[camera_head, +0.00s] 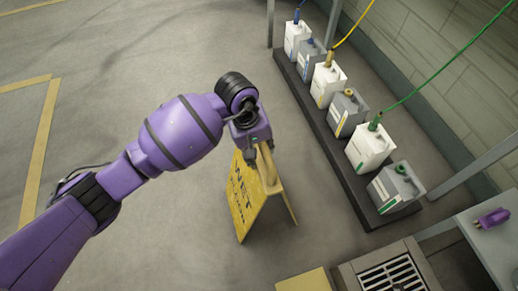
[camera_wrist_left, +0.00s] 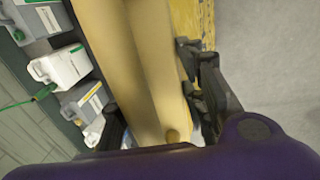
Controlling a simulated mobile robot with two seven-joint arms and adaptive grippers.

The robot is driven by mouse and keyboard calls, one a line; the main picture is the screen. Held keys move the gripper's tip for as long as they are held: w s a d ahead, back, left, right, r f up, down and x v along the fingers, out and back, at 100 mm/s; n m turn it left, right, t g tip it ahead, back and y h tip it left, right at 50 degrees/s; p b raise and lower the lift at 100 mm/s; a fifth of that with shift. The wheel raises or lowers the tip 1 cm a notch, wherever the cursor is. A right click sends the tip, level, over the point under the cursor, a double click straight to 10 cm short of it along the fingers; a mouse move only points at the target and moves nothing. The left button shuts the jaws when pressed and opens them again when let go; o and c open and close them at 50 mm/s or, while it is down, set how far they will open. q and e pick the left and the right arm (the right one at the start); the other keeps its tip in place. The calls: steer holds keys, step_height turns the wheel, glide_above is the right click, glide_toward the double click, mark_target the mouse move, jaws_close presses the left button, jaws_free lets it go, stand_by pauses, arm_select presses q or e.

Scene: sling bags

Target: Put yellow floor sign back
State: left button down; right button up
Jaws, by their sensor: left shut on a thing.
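The yellow floor sign (camera_head: 245,199) stands on the grey floor in the middle of the head view, its two panels spread apart at the bottom. Dark lettering shows on its front panel. My left gripper (camera_head: 262,150) is at the top of the sign, shut on its upper edge. In the left wrist view, the fingers of my left gripper (camera_wrist_left: 152,110) lie on both sides of the sign's pale yellow top (camera_wrist_left: 135,60). The exact finger contact is partly hidden.
Several white and grey jugs (camera_head: 369,148) stand on a dark low platform (camera_head: 318,128) along the wall at right. A floor drain grate (camera_head: 392,275) and a grey surface (camera_head: 492,240) with a purple object (camera_head: 493,218) are at the lower right. Floor at left is clear, with yellow lines (camera_head: 38,155).

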arm_select(q)
steer(key=c, duration=1.1)
jaws_free()
step_height(320, 180, up, 12)
steer(key=a+p, duration=0.2)
steer(key=p, duration=0.1)
steer(key=shift+s, duration=0.4)
steer(key=shift+a+f, duration=0.1)
